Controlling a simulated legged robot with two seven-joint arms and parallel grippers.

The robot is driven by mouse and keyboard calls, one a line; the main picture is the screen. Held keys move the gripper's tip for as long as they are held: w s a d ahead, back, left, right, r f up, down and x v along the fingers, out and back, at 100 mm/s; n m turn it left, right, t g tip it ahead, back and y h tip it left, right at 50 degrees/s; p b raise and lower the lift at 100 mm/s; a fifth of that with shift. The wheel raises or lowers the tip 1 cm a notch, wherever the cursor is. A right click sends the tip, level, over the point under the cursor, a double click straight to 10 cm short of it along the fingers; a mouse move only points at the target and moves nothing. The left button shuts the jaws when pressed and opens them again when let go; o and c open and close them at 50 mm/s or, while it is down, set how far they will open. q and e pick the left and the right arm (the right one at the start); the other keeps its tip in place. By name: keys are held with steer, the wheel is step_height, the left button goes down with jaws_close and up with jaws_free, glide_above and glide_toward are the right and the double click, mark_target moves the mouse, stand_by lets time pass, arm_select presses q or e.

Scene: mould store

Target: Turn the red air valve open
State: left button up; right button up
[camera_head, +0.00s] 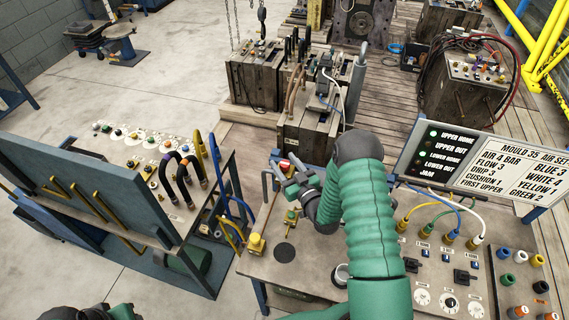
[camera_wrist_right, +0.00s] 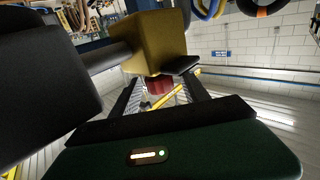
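The red air valve shows as a small red part (camera_head: 284,167) on the bench in the head view, right at the fingertips of my right gripper (camera_head: 286,177). In the right wrist view a red block (camera_wrist_right: 158,85) lies ahead, between the two dark fingers of my right gripper (camera_wrist_right: 160,88). The fingers are apart, and gaps show on both sides of the red part. I cannot tell whether either finger touches it. My right forearm hides part of the bench behind.
A yellow block (camera_wrist_right: 155,42) is close to the fingers in the right wrist view. A yellow fitting (camera_head: 256,243) and a green-and-yellow one (camera_head: 291,215) stand on the bench. A sign board (camera_head: 460,165) and coloured hoses (camera_head: 440,210) are to the right of my arm.

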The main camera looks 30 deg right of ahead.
steer(key=shift+s, duration=0.35)
steer(key=s+b, duration=0.5)
steer(key=s, duration=1.1)
steer(key=shift+a, duration=0.45)
